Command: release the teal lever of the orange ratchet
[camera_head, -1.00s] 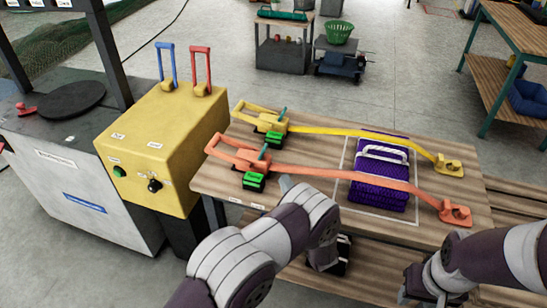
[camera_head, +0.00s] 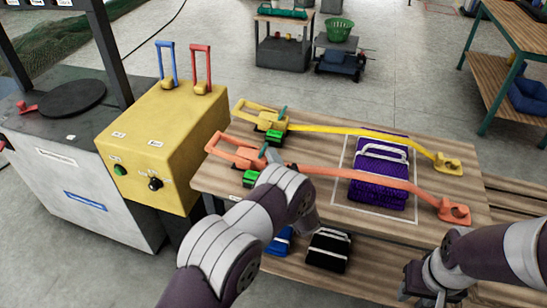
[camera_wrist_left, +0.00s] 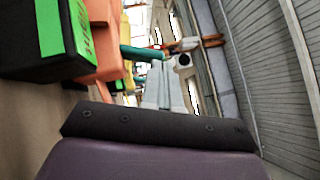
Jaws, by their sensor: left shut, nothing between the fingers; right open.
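The orange ratchet (camera_head: 240,154) lies at the left end of the wooden table, with its handle loop pointing left and its orange strap (camera_head: 345,175) running right. Its teal lever (camera_wrist_left: 140,53) shows in the left wrist view as a short rod beside the orange body (camera_wrist_left: 100,60). In the head view my gripper and arm largely cover this lever. My left gripper (camera_head: 272,155) is shut and empty, close beside the lever; its fingers (camera_wrist_left: 165,92) also show in the wrist view. I cannot tell whether they touch it. My right gripper (camera_head: 428,290) is open, low at the right.
A yellow ratchet (camera_head: 262,118) with its yellow strap lies just behind. A yellow control box (camera_head: 160,140) stands left of the table (camera_head: 470,205). A black case (camera_head: 328,250) sits on the lower shelf.

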